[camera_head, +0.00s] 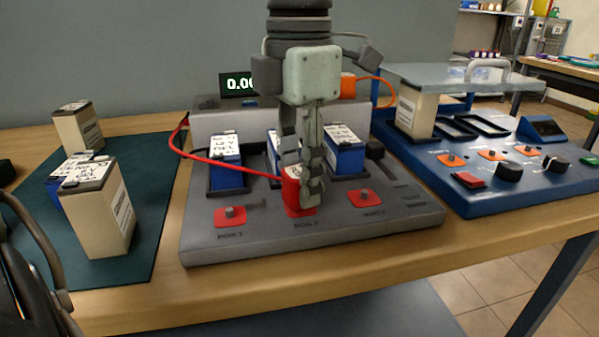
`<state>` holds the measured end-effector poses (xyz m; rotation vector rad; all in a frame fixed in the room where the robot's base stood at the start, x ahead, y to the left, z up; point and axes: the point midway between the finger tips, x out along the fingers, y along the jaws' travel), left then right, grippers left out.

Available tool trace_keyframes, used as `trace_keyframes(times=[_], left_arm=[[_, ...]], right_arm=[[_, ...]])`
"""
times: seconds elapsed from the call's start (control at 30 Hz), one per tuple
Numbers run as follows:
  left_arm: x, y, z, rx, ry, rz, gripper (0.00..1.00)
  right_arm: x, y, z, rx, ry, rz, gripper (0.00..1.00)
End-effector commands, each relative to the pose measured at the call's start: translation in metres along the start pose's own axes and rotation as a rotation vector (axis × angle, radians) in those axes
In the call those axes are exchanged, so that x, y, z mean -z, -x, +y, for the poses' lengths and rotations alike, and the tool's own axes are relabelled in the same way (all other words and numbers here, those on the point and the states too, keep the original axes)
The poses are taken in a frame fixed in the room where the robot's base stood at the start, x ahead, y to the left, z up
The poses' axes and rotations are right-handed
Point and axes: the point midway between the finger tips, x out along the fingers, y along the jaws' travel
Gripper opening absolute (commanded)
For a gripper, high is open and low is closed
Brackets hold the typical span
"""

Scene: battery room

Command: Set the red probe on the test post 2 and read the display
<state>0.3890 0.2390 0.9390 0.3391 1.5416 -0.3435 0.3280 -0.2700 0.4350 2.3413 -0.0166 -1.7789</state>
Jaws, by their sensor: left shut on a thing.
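My left gripper (311,190) is shut on the red probe (292,188) and holds it upright at the middle red pad (299,211) of the grey test station (270,246). The probe hides the post there, and I cannot tell whether its tip touches it. A red cable (205,157) runs from the probe to the station's left side. The left post (229,212) and right post (364,197) on their red pads are bare. My right gripper is not in view.
Blue batteries (226,150) stand in the station's slots behind the posts. Beige batteries (118,215) stand on a dark green mat (150,190) at left. A blue console (500,195) with knobs and a raised clear lid (440,76) stands at right.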

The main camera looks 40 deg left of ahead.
Motion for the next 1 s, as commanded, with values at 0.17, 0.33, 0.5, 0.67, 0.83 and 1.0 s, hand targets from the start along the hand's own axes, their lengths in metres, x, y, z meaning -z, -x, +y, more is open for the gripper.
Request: trace_keyframes(times=[0.17,0.33,0.5,0.67,0.83,1.0], left_arm=[[0.0000,-0.0048,0.0000,0.000,0.000,0.000,0.00],[0.0001,-0.0082,0.0000,0.000,0.000,0.000,0.00],[0.0001,-0.0116,0.0000,-0.001,0.000,0.000,0.00],[0.0001,-0.0104,0.0000,0.000,0.000,0.000,0.42],[0.0001,-0.0105,0.0000,0.000,0.000,0.000,0.42],[0.0001,-0.0105,0.0000,0.000,0.000,0.000,0.42]], right_arm=[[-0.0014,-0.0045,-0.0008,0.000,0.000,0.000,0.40],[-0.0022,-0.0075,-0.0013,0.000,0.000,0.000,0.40],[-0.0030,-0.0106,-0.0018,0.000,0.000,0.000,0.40],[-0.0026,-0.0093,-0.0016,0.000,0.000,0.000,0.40],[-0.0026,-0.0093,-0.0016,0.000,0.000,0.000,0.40],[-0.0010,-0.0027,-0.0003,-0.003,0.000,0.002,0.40]])
